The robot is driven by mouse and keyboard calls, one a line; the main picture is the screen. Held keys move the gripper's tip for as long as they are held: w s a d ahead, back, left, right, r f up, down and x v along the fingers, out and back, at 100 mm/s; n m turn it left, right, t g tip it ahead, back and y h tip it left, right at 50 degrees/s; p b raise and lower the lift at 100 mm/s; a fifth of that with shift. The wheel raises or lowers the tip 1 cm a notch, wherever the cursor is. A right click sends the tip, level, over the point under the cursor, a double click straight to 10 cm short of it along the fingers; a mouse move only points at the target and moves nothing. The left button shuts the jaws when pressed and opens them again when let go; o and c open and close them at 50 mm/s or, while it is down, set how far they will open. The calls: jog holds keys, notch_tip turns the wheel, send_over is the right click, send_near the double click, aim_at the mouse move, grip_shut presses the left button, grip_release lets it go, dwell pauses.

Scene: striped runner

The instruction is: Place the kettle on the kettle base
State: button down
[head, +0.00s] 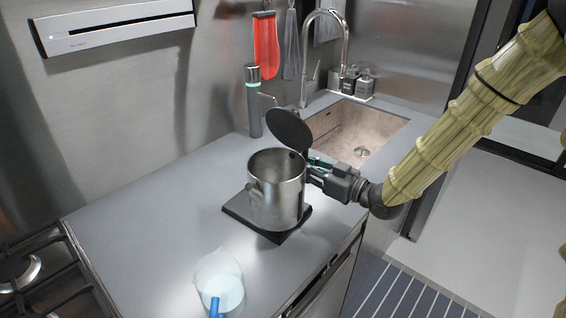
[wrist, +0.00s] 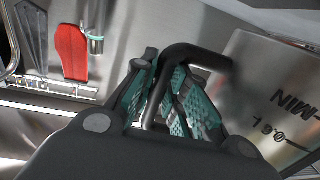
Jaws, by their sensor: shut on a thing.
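The kettle (head: 277,193) is a shiny steel vessel with its round black lid (head: 289,130) standing open. It is upright, over the flat black kettle base (head: 236,208) on the grey counter. The kettle hides most of the base, and I cannot tell whether its bottom touches it. My gripper (head: 317,169) comes in from the right side of the kettle. In the wrist view, my gripper (wrist: 165,95) is shut on the black kettle handle (wrist: 195,52). The steel kettle wall (wrist: 270,85) with its MIN marking is at the right there.
A clear jug (head: 220,283) with a blue handle stands at the counter's front. A sink (head: 350,133) and tall faucet (head: 333,20) are behind to the right. A dark green-banded bottle (head: 254,100) stands behind the lid. A gas hob (head: 30,275) is at left. The counter's left part is clear.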

jog(key=shift+w+a+f+p, duration=0.6)
jog(key=shift+w+a+f, duration=0.2)
jog(key=shift+w, duration=0.75)
jog(key=shift+w+a+f+p, duration=0.6)
jog(key=shift+w+a+f, duration=0.2)
jog(key=shift+w, duration=0.8)
jog(key=shift+w+a+f+p, duration=0.6)
jog(key=shift+w+a+f, duration=0.2)
jog(key=shift+w, duration=0.75)
jog(key=shift+f, duration=0.15)
jog(key=c, duration=1.4)
grip_release()
jog(key=shift+c, duration=0.2)
jog(key=b+v, duration=0.1)
jog(key=v, duration=0.5)
jog(key=b+v, duration=0.2)
jog(key=v, duration=0.4)
jog(key=shift+r, duration=0.2)
